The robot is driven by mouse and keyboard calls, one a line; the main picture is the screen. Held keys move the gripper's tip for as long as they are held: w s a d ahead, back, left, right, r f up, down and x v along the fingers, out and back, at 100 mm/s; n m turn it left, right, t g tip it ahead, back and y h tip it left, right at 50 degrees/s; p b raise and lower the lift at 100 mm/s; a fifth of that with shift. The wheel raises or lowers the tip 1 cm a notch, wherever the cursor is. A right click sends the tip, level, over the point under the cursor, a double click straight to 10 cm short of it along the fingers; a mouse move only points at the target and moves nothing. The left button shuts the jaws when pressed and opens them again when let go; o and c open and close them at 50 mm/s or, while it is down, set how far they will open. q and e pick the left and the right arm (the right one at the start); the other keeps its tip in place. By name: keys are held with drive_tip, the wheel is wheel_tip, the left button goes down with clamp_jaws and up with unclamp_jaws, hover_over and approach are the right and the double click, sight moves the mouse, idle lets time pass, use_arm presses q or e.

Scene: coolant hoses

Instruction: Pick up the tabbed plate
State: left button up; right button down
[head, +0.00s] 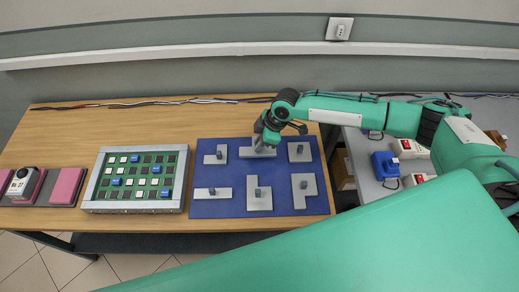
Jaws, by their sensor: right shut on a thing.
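Several grey plates with dark upright grips lie on a blue mat (234,171). My right gripper (265,146) reaches in from the right and is shut on the tabbed plate (248,153) in the middle of the back row. The gripper hides part of that plate and its grip, and I cannot tell whether the plate touches the mat. My left gripper is not in view.
Around it are a stepped plate (211,159), a squarish plate (303,157), a bar plate (223,193) and two front plates (259,203) (300,199). A framed board with tiles (90,190) stands left. Pink blocks (67,186) lie further left. A side table (364,165) holds boxes.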

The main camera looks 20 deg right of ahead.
wheel_tip(320, 180, up, 16)
drive_tip(key=b, duration=0.3)
drive_tip(key=shift+f, duration=0.2)
drive_tip(key=shift+s, duration=0.1)
